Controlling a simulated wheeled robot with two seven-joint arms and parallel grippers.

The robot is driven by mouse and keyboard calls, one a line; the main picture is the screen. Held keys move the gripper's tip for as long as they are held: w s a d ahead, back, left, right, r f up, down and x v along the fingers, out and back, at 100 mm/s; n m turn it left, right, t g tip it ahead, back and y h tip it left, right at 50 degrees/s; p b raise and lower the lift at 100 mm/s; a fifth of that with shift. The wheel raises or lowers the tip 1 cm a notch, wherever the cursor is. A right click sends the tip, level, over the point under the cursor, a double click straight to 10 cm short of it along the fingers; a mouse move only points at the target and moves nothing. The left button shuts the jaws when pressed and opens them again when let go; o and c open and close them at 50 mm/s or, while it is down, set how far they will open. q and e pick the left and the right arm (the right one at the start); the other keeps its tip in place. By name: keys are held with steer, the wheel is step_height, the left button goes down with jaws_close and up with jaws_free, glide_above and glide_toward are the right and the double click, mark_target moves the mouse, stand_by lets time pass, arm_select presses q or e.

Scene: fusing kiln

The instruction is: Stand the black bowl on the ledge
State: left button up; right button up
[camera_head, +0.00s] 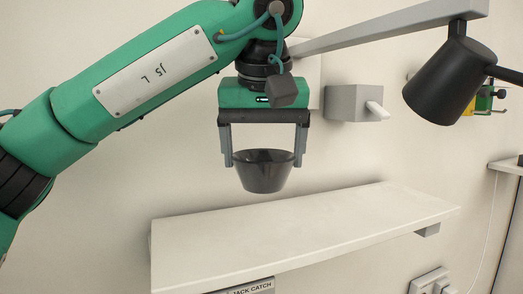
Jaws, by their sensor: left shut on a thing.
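The black bowl (264,174) is upright in my left gripper (263,158), whose two fingers are shut on opposite sides of its rim. The gripper points down from the green left arm that comes in from the left. In this view the bowl hangs just above the back edge of the pale ledge (300,235), with wall showing between them. The ledge top is bare. I cannot tell how far the bowl is from the ledge in depth. My right gripper is not in view.
A black lamp head (440,80) hangs at the upper right under a grey arm (390,27). A grey box with a lever (354,103) is on the wall right of the gripper. A label (252,288) sits below the ledge, and switches (430,282) are at lower right.

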mark_target(265, 187)
arm_select(q)
steer(key=shift+s+d+r, duration=0.1)
steer(key=shift+s+d, duration=0.1)
steer(key=shift+s, duration=0.2)
steer(key=shift+w+a+p, duration=0.15)
steer(key=shift+w+p, duration=0.05)
steer(key=shift+p, duration=0.15)
steer(key=shift+f+b, duration=0.4)
steer(key=shift+f, duration=0.2)
steer(key=shift+f+b, duration=1.1)
steer(key=shift+f, duration=1.25)
steer(key=shift+s, duration=0.1)
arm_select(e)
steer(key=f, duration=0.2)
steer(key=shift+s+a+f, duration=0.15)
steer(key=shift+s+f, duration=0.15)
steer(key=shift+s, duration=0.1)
arm_select(q)
steer(key=shift+f, duration=0.1)
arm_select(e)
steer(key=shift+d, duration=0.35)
arm_select(q)
steer(key=shift+f+b, duration=0.5)
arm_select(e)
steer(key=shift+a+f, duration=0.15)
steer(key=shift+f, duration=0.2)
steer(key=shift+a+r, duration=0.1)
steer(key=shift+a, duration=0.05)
